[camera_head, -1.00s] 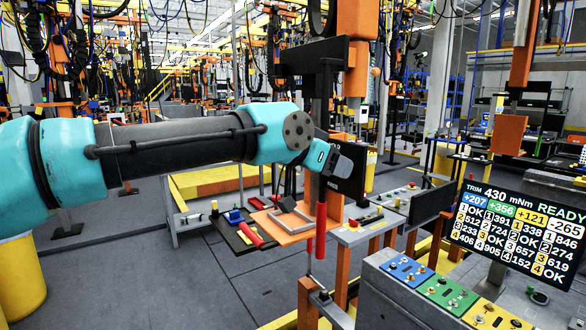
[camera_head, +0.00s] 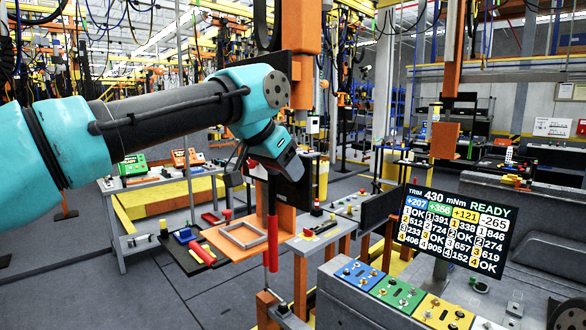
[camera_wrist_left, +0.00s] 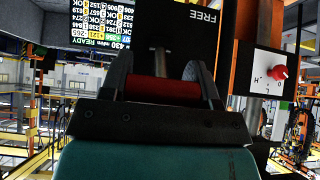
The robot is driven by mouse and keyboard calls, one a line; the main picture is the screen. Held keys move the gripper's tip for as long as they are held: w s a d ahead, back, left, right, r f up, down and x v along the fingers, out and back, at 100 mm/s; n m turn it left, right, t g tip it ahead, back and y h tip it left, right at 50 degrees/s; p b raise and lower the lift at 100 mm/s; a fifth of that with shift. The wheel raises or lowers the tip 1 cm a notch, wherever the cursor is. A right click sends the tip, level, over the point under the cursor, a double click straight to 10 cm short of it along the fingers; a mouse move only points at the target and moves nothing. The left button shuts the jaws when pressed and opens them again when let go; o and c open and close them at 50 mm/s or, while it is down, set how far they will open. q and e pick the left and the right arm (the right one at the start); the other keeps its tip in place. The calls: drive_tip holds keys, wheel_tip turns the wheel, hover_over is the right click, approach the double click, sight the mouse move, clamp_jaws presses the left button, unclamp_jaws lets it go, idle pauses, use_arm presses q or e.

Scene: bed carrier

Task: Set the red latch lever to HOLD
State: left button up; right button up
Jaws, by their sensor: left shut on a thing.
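My left arm comes in from the left in the head view, and its gripper (camera_head: 287,163) is in front of a black panel on an orange post. In the left wrist view, the gripper's dark fingers (camera_wrist_left: 160,76) are shut around a red cylindrical grip (camera_wrist_left: 161,90), which lies crosswise between them. I take this grip to be the latch lever's. A black plate with the word FREE (camera_wrist_left: 203,17) is just beyond it. In the head view, a long red bar (camera_head: 273,243) hangs below the gripper. A HOLD mark does not show. My right gripper is not in view.
A screen (camera_head: 455,228) reading READY stands at the right above a console with blue, green and yellow panels (camera_head: 398,291). An orange tray (camera_head: 236,238) is below the gripper. The wrist view shows a red knob (camera_wrist_left: 279,72) on a white plate. Grey floor is open at lower left.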

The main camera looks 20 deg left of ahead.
use_arm(q)
drive_tip(key=shift+r, duration=0.1)
drive_tip(key=o, duration=1.3)
drive_tip(key=v, duration=1.7)
drive_tip(key=shift+s+r, duration=0.1)
drive_tip(key=shift+s, duration=0.1)
